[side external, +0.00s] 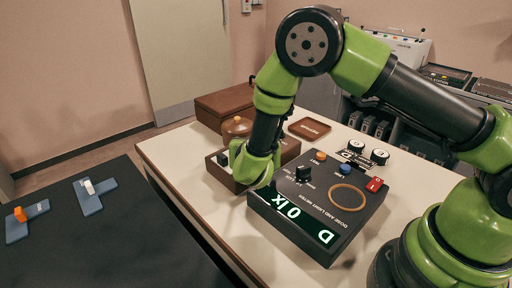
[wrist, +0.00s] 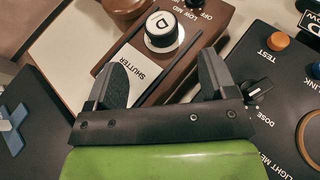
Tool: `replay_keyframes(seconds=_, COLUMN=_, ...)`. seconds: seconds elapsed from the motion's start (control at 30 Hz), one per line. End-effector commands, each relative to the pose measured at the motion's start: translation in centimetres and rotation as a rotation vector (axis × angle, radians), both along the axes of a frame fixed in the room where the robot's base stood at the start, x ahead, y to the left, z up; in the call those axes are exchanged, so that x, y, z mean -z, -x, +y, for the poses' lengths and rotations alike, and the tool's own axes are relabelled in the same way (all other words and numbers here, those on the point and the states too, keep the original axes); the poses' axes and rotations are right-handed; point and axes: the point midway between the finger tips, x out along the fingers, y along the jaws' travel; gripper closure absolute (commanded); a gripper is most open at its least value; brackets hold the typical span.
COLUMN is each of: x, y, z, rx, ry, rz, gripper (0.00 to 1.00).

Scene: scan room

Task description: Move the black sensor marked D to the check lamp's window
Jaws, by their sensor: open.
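The black sensor marked D (wrist: 160,32) stands upright on the brown box (wrist: 215,32) in the wrist view, its white top facing up. This box carries a SHUTTER label and a dial marked OFF, LOW, MID, and appears to be the check lamp. The sensor covers whatever lies under it, so I cannot see the window. My gripper (wrist: 163,75) is open and empty, its fingers apart, with the sensor beyond the gap between the tips. In the side view my gripper (side external: 250,182) is low over the same brown box (side external: 217,172) and hides the sensor.
The black dose and light meter (side external: 325,210), with a lit green display, stands right of my gripper. Two round white-topped sensors (side external: 356,147) (side external: 380,157) stand behind it. A brown tray (side external: 310,128) lies farther back. A dark table (side external: 110,245) with blue pieces is at left.

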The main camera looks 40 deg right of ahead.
Motion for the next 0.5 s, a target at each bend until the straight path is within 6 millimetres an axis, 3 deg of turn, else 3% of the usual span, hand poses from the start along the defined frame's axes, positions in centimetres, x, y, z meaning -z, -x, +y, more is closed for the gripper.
replay_keyframes(seconds=0.13, x=-0.6, y=1.0, z=1.0, rx=-0.002, ry=-0.001, rz=-0.001, gripper=0.23)
replay_keyframes(seconds=0.37, x=-1.2, y=1.3, z=0.9, rx=0.023, ry=-0.012, rz=-0.01, gripper=0.23)
replay_keyframes(seconds=0.5, x=-4.3, y=2.4, z=-1.0, rx=0.196, ry=-0.121, rz=-0.082, gripper=0.23)
